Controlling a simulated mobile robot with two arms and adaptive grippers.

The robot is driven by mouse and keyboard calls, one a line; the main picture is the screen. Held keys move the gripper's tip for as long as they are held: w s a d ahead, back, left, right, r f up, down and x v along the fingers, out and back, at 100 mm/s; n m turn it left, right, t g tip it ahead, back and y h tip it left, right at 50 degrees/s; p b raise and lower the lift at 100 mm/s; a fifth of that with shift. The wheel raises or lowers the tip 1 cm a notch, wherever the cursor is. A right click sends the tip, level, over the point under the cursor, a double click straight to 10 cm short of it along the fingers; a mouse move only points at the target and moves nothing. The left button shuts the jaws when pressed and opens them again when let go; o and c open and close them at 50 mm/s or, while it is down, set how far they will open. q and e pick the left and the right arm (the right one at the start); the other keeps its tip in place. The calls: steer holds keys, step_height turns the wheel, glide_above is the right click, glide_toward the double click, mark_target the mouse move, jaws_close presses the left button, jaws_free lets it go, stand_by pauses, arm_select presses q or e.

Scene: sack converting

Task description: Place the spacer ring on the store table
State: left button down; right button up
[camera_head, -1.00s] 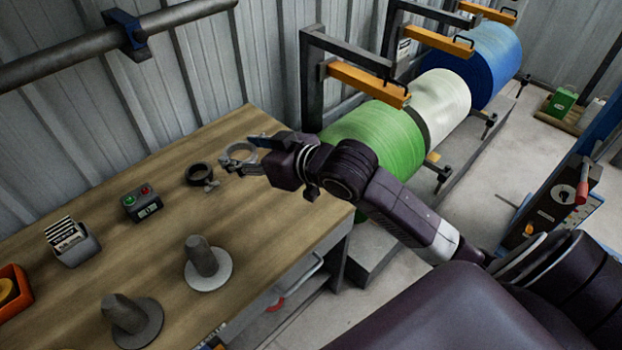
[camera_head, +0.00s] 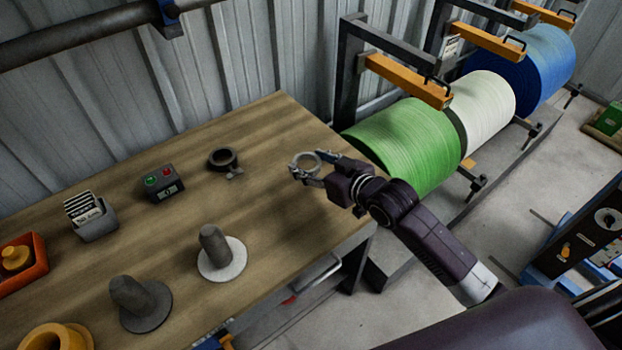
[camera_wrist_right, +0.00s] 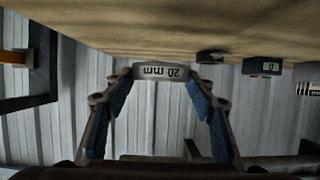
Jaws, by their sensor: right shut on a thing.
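The spacer ring (camera_head: 294,160) is a light grey ring over the right end of the wooden store table (camera_head: 190,190). My right gripper (camera_head: 306,166) is shut on it, with a finger on either side. In the right wrist view the ring (camera_wrist_right: 162,71) shows a "20 mm" mark between the blue fingertips (camera_wrist_right: 160,84), with the table top (camera_wrist_right: 180,25) filling the upper part of that picture. I cannot tell whether the ring touches the table or hangs just above it. My left gripper is not in view.
A dark ring with a small clamp (camera_head: 222,160), a button box (camera_head: 161,183), a card holder (camera_head: 91,217), an orange tray (camera_head: 38,262) and two posts on round bases (camera_head: 214,252) (camera_head: 138,300) stand on the table. Coloured rolls (camera_head: 411,145) stand behind its right end.

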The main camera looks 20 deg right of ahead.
mark_target(311, 186)
steer(key=shift+f, duration=0.75)
step_height(311, 186, down, 4)
steer(key=shift+r, duration=0.25)
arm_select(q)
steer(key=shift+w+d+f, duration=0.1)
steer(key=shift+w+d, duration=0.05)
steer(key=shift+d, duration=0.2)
arm_select(e)
steer(key=shift+f, duration=0.3)
steer(key=shift+f, duration=0.1)
steer(key=o, duration=1.4)
steer(key=shift+f, duration=0.1)
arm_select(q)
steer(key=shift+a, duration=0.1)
arm_select(e)
steer(key=shift+s+r, duration=0.1)
steer(key=shift+r, duration=0.1)
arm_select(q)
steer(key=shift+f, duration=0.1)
arm_select(e)
steer(key=v, duration=1.2)
